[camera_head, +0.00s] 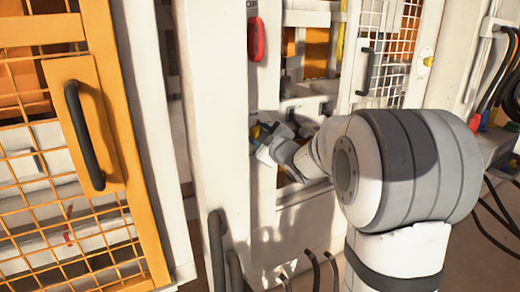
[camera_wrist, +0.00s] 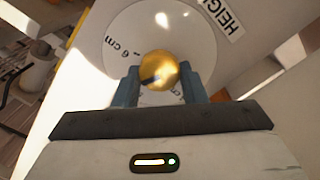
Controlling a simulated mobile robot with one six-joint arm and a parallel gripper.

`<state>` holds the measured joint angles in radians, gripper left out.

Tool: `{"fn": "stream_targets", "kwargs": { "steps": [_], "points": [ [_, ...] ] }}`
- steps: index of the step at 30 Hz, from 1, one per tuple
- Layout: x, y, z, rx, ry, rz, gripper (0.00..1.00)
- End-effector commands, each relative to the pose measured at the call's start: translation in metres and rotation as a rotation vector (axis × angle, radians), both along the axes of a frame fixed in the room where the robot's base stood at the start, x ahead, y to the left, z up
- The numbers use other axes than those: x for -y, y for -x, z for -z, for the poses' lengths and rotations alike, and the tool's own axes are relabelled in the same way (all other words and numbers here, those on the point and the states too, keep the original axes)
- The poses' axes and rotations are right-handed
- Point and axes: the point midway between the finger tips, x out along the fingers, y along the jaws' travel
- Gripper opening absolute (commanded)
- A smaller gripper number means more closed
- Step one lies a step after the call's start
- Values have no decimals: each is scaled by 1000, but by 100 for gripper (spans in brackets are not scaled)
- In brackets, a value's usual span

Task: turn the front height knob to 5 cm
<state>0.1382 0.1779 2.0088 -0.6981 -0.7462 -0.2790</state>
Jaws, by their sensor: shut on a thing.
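The front height knob (camera_wrist: 159,68) is a round gold knob in the wrist view, with a dark mark on its lower left face. It sits on a round pale dial plate (camera_wrist: 120,25). A "6 cm" marking shows at the plate's upper left; another marking below the knob is partly hidden. My gripper (camera_wrist: 160,80) is shut on the knob, one blue-grey finger on each side.
A label beginning "HEIG" (camera_wrist: 222,18) is beside the dial. In the head view, an orange mesh door (camera_head: 95,125) with a black handle stands at left. A red handle (camera_head: 257,39) is on the white post. Dark cables (camera_head: 505,75) hang at right.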

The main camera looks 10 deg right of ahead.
Motion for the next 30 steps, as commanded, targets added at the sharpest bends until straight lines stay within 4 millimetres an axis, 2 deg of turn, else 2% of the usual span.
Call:
{"fn": "stream_targets", "kwargs": {
  "steps": [1,15,30],
  "points": [
    [0,0,6,17,40,1,15],
    [-1,0,4,103,317,0,15],
    [-1,0,1,121,373,-1,15]
  ]
}}
